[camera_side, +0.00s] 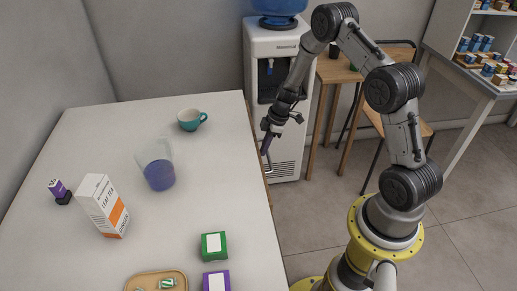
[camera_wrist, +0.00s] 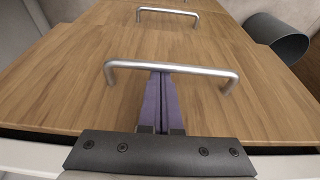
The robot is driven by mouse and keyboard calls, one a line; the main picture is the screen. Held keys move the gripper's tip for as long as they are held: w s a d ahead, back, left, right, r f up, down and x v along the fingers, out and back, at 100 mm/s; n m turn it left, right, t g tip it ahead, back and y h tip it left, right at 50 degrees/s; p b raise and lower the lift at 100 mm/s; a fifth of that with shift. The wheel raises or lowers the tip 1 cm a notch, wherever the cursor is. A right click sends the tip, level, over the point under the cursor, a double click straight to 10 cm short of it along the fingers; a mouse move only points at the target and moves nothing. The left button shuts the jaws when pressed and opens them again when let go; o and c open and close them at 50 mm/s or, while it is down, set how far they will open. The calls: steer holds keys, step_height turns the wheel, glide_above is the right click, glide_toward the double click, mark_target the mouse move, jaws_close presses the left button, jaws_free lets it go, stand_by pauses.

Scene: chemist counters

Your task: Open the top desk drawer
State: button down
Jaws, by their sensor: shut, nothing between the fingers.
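In the wrist view, the wooden drawer front (camera_wrist: 70,75) nearest me carries a silver bar handle (camera_wrist: 205,71). A second silver handle (camera_wrist: 167,10) shows on the front beyond it. My gripper (camera_wrist: 160,78) has its purple fingers together, with the tips at the nearer handle's bar, left of its middle. Whether the tips touch the bar or sit behind it I cannot tell. In the side view my gripper (camera_side: 265,152) is beside the right edge of the white desk (camera_side: 225,125). The drawer fronts are nearly hidden there, so how far any drawer is out does not show.
On the desk stand a teal cup (camera_side: 190,119), a clear beaker with purple content (camera_side: 157,168), a white-and-orange tea box (camera_side: 103,206), a green box (camera_side: 214,245) and a wooden tray (camera_side: 140,279). A water dispenser (camera_side: 284,95) stands behind my gripper. A dark cylinder (camera_wrist: 277,36) is right of the drawers.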

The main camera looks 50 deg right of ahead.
steer(key=s+d, duration=1.7)
steer(key=shift+s+d, duration=0.15)
steer(key=shift+s, duration=0.05)
